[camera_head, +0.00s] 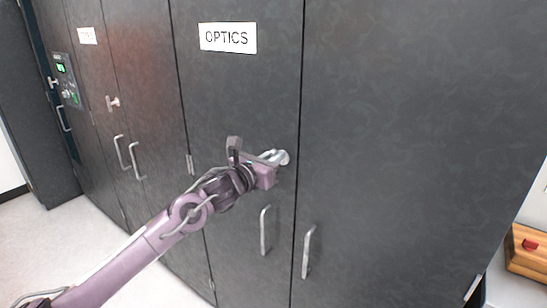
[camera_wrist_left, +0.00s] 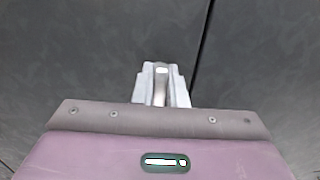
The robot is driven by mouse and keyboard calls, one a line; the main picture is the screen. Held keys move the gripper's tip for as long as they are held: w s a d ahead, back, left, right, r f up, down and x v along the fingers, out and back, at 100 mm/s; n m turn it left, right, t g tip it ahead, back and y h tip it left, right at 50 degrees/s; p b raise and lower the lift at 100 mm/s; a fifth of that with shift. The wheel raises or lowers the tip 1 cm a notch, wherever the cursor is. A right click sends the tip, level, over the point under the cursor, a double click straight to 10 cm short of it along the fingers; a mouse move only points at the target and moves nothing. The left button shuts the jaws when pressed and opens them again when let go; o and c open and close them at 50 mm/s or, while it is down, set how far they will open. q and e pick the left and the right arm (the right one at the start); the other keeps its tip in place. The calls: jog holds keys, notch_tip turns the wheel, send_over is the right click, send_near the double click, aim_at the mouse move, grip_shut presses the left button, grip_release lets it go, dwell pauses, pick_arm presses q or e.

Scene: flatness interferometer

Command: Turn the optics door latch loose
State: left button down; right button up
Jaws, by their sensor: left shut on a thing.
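The optics door (camera_head: 238,95) is a dark grey cabinet door with a white sign (camera_head: 228,38) reading OPTICS. Its latch (camera_head: 284,157) is a small silver piece near the door's right edge, above the door's pull handle (camera_head: 265,230). My left gripper (camera_head: 272,157) is at the latch and shut on it, with the arm coming in from the lower left. In the left wrist view the pale fingers (camera_wrist_left: 162,88) close around a metal piece in front of the dark door. The fingers hide part of the latch, so its exact angle is hard to tell. My right gripper is not in view.
A neighbouring door (camera_head: 400,140) with its own handle (camera_head: 308,252) is to the right, across a narrow seam. Further left are more cabinet doors with handles (camera_head: 122,152), another latch (camera_head: 112,103) and a control panel (camera_head: 66,80). A wooden box (camera_head: 527,250) sits at the right edge.

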pick_arm(q)
jog(key=shift+n, duration=0.3)
jog(key=n+b, duration=0.2)
jog(key=shift+w+a+f+n, duration=0.15)
jog(key=shift+a+n, duration=0.05)
jog(key=shift+n, duration=0.1)
jog(key=n, duration=0.4)
jog(key=f+n+b, duration=0.1)
jog(key=n, duration=0.4)
jog(key=a+n, duration=0.1)
jog(key=n, duration=0.4)
jog(key=shift+w+a+f+b, duration=0.1)
jog(key=shift+w+f+b, duration=0.1)
jog(key=shift+w+b, duration=0.15)
jog(key=c, duration=1.5)
grip_release()
jog(key=shift+o, duration=0.2)
